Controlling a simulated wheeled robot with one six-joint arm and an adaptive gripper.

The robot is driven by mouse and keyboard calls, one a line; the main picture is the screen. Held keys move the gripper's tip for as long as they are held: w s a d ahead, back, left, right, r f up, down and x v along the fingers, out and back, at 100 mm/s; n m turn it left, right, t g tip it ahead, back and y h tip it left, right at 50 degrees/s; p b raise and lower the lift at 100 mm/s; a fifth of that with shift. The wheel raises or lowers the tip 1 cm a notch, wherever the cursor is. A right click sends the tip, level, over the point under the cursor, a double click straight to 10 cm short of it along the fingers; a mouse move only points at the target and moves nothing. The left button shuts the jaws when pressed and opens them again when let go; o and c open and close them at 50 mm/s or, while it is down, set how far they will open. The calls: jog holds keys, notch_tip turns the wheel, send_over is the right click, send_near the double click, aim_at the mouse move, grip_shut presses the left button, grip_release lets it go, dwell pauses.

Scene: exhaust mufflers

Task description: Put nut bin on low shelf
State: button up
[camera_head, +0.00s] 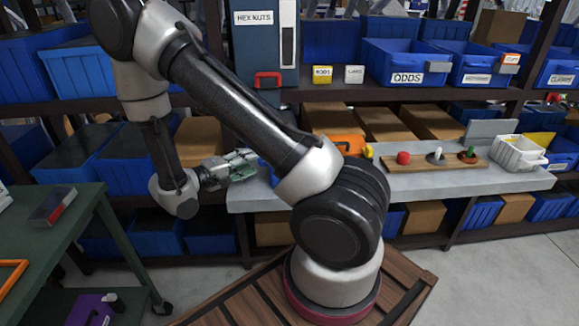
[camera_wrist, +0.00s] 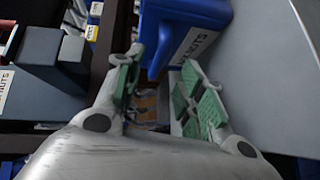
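A blue bin with a white label ending in "NUTS" (camera_wrist: 185,35) is just beyond my fingertips in the wrist view, nearer the right finger. In the head view only a small blue patch of it seems to show beside my gripper (camera_head: 235,165), mostly hidden by my arm. My gripper is open in the wrist view (camera_wrist: 160,90), its green-padded fingers apart with nothing seen between them. I cannot tell whether a finger touches the bin. Low in the rack, blue bins (camera_head: 212,234) and cardboard boxes stand under the grey bench (camera_head: 460,184).
A grey "HEX NUTS" unit (camera_head: 262,55) with a red part stands behind my arm. A wooden board (camera_head: 435,163) with knobs and a white basket (camera_head: 518,153) are on the bench. A green cart (camera_head: 85,230) at left has a purple item (camera_head: 92,309) on its lower level.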

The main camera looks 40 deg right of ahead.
jog(key=d, duration=0.3)
jog(key=shift+w+d+f, duration=0.2)
grip_shut()
